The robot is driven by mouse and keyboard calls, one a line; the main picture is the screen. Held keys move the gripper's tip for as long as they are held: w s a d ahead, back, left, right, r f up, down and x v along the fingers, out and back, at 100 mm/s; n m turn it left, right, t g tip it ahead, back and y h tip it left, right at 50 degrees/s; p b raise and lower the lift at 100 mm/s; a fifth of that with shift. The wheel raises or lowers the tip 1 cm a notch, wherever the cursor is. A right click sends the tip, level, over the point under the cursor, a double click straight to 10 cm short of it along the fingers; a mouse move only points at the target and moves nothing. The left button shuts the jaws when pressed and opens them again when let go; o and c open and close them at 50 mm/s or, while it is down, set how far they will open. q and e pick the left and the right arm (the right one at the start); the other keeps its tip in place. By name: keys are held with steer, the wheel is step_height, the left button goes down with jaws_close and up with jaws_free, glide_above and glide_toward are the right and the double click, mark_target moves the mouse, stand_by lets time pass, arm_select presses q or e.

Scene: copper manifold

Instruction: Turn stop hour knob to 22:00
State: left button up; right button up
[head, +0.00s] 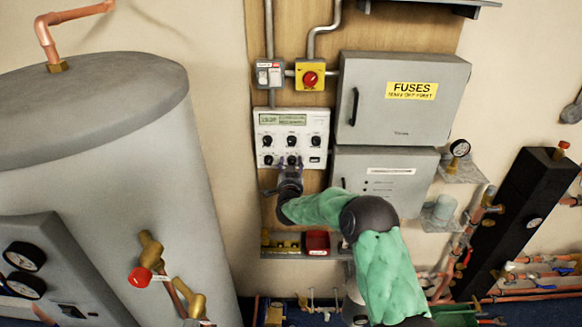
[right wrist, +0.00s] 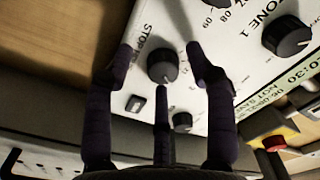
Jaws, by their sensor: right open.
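The white control panel (head: 291,122) on the wooden board has a lit display and two rows of dark knobs. My right gripper (head: 290,166) is at the panel's lower middle and covers part of that area. In the right wrist view the gripper (right wrist: 160,55) is open, its fingers on either side of a round black knob (right wrist: 162,67). A partly hidden label beginning "STO" is beside this knob. A gap shows between the knob and the two outer fingers; the third finger is below it. The knob's pointer and hour setting cannot be read. My left gripper is not in view.
A smaller black knob (right wrist: 182,121) and a "ZONE 1" knob (right wrist: 286,35) are near the fingers. Above the panel are a grey switch (head: 269,74) and a yellow-and-red switch (head: 310,74). The grey fuse box (head: 430,115) protrudes to the right. A copper-piped tank (head: 95,130) stands left.

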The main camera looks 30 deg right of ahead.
steer(key=v, duration=1.2)
stand_by(0.3)
steer(key=s+a+f+n+g+y+b, duration=0.1)
steer(key=s+a+f+n+g+y, duration=0.15)
steer(key=a+f, duration=0.45)
steer(key=s+a+f+n+g+y+b, duration=0.1)
steer(key=s+a+f+y, duration=0.15)
steer(key=f, duration=0.85)
steer(key=s+a+f+n+g+y+b, duration=0.1)
steer(key=a+f+n+g+y, duration=0.3)
steer(key=f, duration=0.6)
steer(key=s+a+f+g+y+b, duration=0.1)
steer(key=s+a+f+g, duration=0.1)
steer(key=s+a+f, duration=0.3)
steer(key=s+a+f+n+g+y+b, duration=0.1)
steer(key=s+a+f+g, duration=0.2)
steer(key=s, duration=1)
steer(key=s+a+f+n+g+y+b, duration=0.1)
steer(key=s+a+f+g+y, duration=0.1)
steer(key=s+a+f, duration=0.4)
steer(key=s+f, duration=0.3)
steer(key=shift+s+a+b, duration=0.3)
steer(key=shift+a+b, duration=0.05)
